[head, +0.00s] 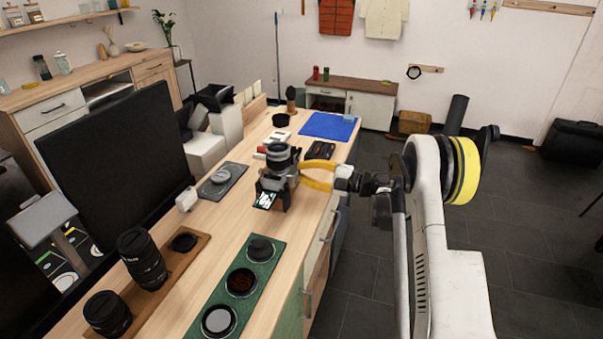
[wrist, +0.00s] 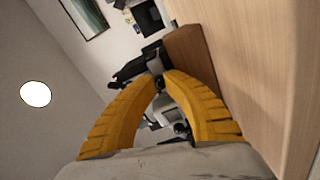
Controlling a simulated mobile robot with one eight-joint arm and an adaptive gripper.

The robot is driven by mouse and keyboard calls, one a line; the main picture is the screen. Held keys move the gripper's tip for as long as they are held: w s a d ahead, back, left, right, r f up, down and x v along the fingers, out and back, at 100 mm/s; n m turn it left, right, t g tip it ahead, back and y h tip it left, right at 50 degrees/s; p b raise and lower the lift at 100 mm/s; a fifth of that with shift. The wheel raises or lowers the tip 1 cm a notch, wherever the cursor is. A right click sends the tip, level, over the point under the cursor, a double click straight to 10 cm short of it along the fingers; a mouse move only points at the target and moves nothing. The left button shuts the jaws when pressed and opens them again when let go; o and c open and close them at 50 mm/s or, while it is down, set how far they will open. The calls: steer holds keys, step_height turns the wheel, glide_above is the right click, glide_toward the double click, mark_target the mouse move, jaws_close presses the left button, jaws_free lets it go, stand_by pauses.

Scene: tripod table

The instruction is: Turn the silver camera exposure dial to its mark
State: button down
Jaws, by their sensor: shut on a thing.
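The silver camera (head: 277,181) stands on the wooden table, with a black round part on top and a lit screen (head: 265,200) at its front left. My gripper (head: 303,174) reaches in from the right, its yellow fingertips against the camera's right side. In the wrist view my gripper (wrist: 166,77) has its curved fingers closed together at the tips, on a small part at the edge of the dark camera (wrist: 140,72). The exposure dial and its mark are too small and covered by the fingertips to make out.
A grey mat (head: 222,181) with a round piece lies left of the camera. A green tray (head: 256,277) with round filters lies in front, and a wooden tray (head: 190,246) with lenses beside it. A blue mat (head: 328,126) lies behind. A large black screen (head: 120,160) stands left.

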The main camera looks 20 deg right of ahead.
steer(key=shift+m, duration=1.2)
steer(key=c, duration=1.6)
jaws_free()
steer(key=shift+c, duration=0.2)
steer(key=shift+d, duration=0.1)
steer(key=v, duration=1.1)
steer(key=shift+s+d, duration=0.25)
steer(key=shift+d, duration=0.05)
